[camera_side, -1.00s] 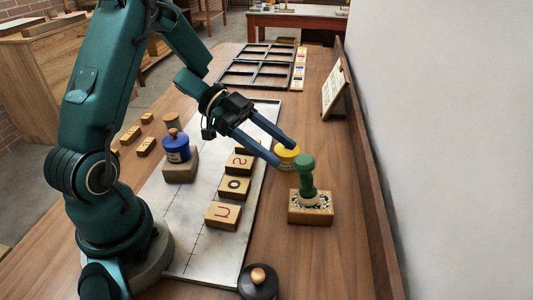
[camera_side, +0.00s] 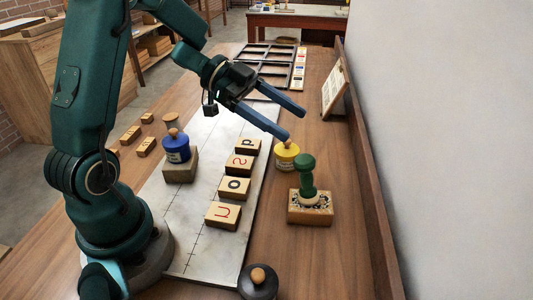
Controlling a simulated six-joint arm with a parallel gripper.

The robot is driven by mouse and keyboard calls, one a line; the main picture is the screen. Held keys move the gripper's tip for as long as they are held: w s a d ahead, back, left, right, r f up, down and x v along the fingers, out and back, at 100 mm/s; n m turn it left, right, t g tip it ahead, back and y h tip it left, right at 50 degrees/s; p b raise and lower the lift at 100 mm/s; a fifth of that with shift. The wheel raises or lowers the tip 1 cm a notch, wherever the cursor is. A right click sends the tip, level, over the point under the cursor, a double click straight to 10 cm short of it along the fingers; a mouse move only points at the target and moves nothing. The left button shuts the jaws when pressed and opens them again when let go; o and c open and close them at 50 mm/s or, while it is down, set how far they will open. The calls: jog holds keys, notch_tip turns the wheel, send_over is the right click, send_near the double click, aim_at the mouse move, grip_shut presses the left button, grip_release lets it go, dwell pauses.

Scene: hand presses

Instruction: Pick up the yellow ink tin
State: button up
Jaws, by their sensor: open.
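The yellow ink tin (camera_side: 287,158) stands upright on the wooden table, just right of the pale plate and behind the green-handled stamp. It has a pale label and a wooden knob on its lid. My gripper (camera_side: 295,126) is open and empty. In the picture its fingertips are just above the tin, with the nearer finger close to the knob. I cannot tell the exact gap between them. The tin is almost fully visible.
A green-handled stamp (camera_side: 306,181) stands on a patterned block (camera_side: 310,208) close in front of the tin. Several letter blocks (camera_side: 235,187) line the plate (camera_side: 200,230). A blue tin (camera_side: 176,147) sits on a block. A dark tin (camera_side: 258,282) is at the front. A wall ledge (camera_side: 372,215) runs along the right.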

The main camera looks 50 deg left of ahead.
jog(key=w+a+r+n+t+y, duration=0.2)
jog(key=w+a+n+t+y, duration=0.25)
jog(key=w, duration=0.35)
jog(key=w+a+r+n+t+y, duration=0.2)
jog(key=w+a+n+t+y, duration=0.25)
jog(key=w, duration=0.35)
jog(key=n+g+y, duration=0.5)
jog(key=n+g, duration=0.6)
jog(key=g, duration=0.1)
send_over(286, 146)
jog(key=s+d, duration=0.1)
notch_tip(286, 146, down, 4)
jog(key=shift+y, duration=0.3)
notch_tip(286, 146, down, 10)
jog(key=shift+r, duration=0.2)
jog(key=shift+x, duration=2.75)
